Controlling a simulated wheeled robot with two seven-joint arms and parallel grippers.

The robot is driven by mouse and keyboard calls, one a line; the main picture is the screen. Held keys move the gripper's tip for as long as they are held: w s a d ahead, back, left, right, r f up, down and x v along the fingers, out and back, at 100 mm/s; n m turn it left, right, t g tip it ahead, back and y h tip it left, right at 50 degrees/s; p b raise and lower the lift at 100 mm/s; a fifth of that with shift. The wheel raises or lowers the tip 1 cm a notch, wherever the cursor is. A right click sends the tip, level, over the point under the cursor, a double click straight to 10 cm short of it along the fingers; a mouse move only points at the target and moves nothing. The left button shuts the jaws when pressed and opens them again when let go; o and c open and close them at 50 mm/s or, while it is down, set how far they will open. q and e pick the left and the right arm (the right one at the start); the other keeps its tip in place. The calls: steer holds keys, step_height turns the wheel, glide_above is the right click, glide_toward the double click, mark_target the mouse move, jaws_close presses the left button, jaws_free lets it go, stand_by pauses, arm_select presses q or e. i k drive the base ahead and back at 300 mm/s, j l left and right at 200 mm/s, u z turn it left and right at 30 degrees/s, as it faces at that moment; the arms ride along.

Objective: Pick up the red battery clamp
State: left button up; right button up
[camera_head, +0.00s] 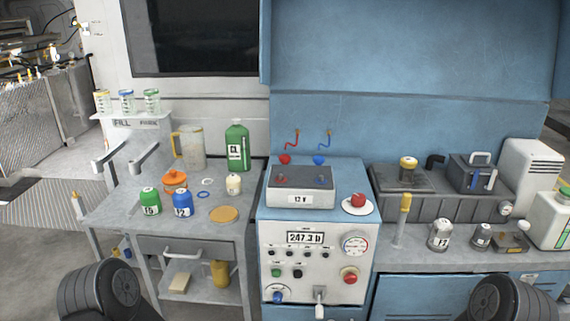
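A small red battery clamp (285,159) with a red curly cable rising from it is on the blue cabinet, just behind the grey 12 V battery (300,198). A matching blue clamp (319,160) with a blue curly cable is to its right. The battery has a dark top with a reddish and a bluish terminal mark. The clamps are small, so their jaws cannot be made out. Dark rounded parts of my arms show at the bottom left and bottom right corners. Neither gripper is in view.
A red knob on a white disc (357,206) is right of the battery. The left bench (115,206) holds bottles, a jug and small jars. The right bench holds a grey tray (430,207), canisters and a yellow-topped post (403,215). A blue panel rises behind.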

mark_target(284, 159)
steer(key=i+j, duration=0.2)
steer(key=i, duration=0.15)
steer(key=i+j+z, duration=0.15)
steer(key=i, duration=0.25)
steer(key=j+z, duration=0.1)
steer(key=z, duration=1.1)
